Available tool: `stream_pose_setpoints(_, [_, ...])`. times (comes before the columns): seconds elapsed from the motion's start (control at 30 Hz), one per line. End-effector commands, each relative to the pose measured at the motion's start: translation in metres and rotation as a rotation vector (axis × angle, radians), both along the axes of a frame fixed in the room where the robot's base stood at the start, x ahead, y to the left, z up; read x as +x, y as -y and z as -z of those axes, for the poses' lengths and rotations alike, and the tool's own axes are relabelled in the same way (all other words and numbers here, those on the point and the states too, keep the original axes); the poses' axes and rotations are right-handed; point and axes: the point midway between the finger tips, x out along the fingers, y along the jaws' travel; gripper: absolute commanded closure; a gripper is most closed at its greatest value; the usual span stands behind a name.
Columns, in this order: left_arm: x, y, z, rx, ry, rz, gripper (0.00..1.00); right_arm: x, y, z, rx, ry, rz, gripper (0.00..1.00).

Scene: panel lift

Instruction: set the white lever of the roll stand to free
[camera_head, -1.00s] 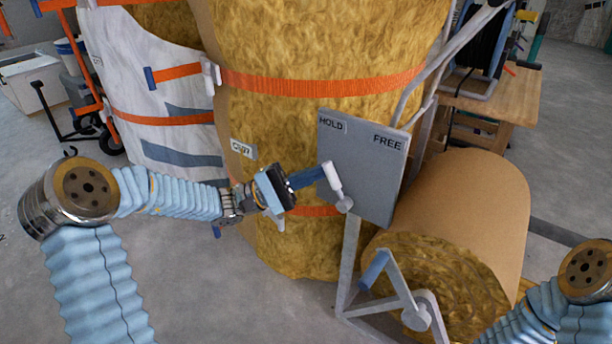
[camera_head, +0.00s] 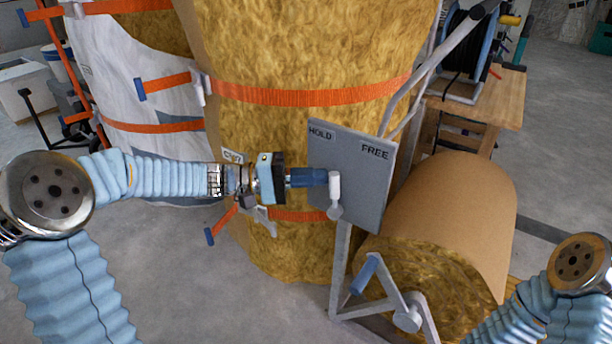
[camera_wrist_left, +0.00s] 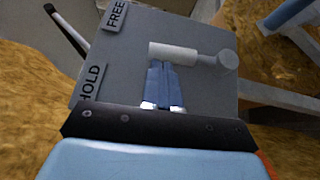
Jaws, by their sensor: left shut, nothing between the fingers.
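The grey plate (camera_head: 355,200) of the roll stand carries the words HOLD at its upper left and FREE at its upper right. The white lever (camera_head: 335,188) stands about upright on its round pivot, pointing between the two words. My left gripper (camera_head: 326,178) is shut and empty, its blue fingertips at the lever's HOLD side. In the left wrist view the fingers (camera_wrist_left: 163,85) reach up to the side of the lever (camera_wrist_left: 178,53) and seem to touch it. My right gripper is out of view; only part of its arm shows at lower right.
A brown-backed insulation roll (camera_head: 450,215) lies right of the plate. A tall insulation roll with orange straps (camera_head: 300,93) stands behind it. A wooden bench (camera_head: 490,100) with a cable reel is at the back right. Bare floor (camera_head: 180,275) lies at the lower left.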

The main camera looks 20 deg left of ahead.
Motion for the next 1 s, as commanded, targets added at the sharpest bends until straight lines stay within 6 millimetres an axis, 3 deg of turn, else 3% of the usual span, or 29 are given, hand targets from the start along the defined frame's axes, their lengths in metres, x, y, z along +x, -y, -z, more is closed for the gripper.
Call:
stream_pose_setpoints(0.6, [-0.015, 0.041, -0.013, 0.480, 0.178, 0.001, 1.00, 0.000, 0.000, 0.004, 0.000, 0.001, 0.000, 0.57])
stream_pose_setpoints(1.0, [-0.019, 0.051, -0.013, 0.477, 0.173, 0.001, 1.00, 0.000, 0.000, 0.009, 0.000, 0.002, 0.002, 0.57])
